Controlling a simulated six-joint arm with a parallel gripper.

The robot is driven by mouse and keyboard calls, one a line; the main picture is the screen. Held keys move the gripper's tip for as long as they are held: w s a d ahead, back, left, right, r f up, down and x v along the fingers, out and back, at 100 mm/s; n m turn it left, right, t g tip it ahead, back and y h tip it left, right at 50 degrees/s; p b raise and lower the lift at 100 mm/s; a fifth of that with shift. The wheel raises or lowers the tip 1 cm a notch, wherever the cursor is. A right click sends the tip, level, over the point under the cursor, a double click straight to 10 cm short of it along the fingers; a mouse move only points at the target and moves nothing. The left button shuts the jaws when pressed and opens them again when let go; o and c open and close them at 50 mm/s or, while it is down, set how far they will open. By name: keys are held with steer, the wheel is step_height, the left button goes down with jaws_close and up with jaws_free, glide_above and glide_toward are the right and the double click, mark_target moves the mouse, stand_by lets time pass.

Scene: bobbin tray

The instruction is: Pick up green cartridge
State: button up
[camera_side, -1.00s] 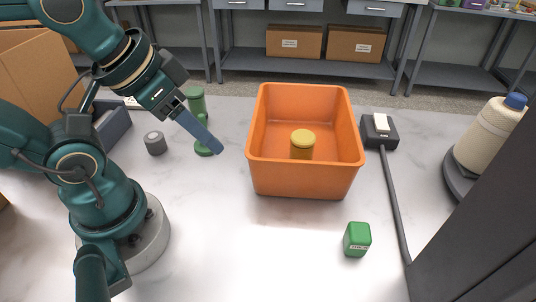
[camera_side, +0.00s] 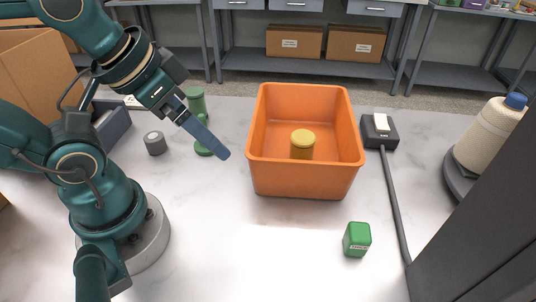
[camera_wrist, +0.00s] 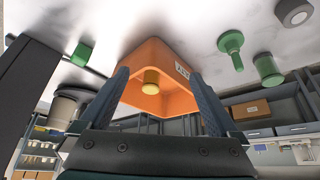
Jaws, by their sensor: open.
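A small green block with a pale label (camera_side: 357,239) sits on the table right of centre, in front of the orange bin; it also shows in the wrist view (camera_wrist: 82,54). A green cylinder (camera_side: 195,98) and a green spool-like piece (camera_side: 203,150) stand near my arm, partly hidden behind my gripper in the side view. They are apart in the wrist view, spool (camera_wrist: 231,42) and cylinder (camera_wrist: 267,69). I cannot tell by shape which is the cartridge. My gripper (camera_side: 224,155) is open and empty, above the table left of the bin; both fingers (camera_wrist: 160,78) show.
The orange bin (camera_side: 305,180) holds a yellow cylinder (camera_side: 302,147). A grey cylinder (camera_side: 155,143) stands left. A black switch box (camera_side: 379,137) with a cable, a cream cone (camera_side: 487,138) and a dark column (camera_side: 480,240) are on the right. The front middle table is clear.

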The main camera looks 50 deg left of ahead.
step_height(320, 180, up, 5)
steer(key=n+g+y, duration=0.4)
steer(key=n, duration=0.9)
glide_above(194, 91)
steer(key=shift+m, duration=0.3)
step_height(194, 91, down, 14)
steer(key=shift+s+d+r, duration=0.1)
steer(key=shift+s+d, duration=0.05)
steer(key=shift+t, duration=0.3)
steer(key=shift+x, duration=2.8)
jaws_close()
